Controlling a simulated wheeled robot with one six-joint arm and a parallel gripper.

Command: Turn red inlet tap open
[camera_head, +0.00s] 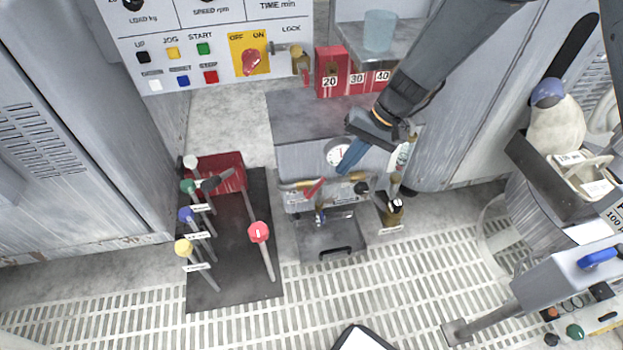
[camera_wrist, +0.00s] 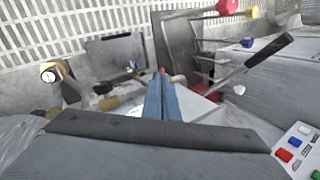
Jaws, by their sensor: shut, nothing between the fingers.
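The red inlet tap (camera_head: 315,188) is a small red lever on the brass pipe (camera_head: 297,185) at the front of the grey unit. Its lever slants up to the right. My gripper (camera_head: 343,170) has its slim blue fingers pressed together, pointing down just right of and above the red lever. In the wrist view the closed fingers (camera_wrist: 161,82) point at a small red tip (camera_wrist: 161,70), which shows right at their ends. I cannot tell whether they touch it. Most of the lever is hidden behind the fingers there.
A round gauge (camera_head: 338,154) sits just behind my fingers. The slatted floor (camera_head: 380,300) in front is mostly clear.

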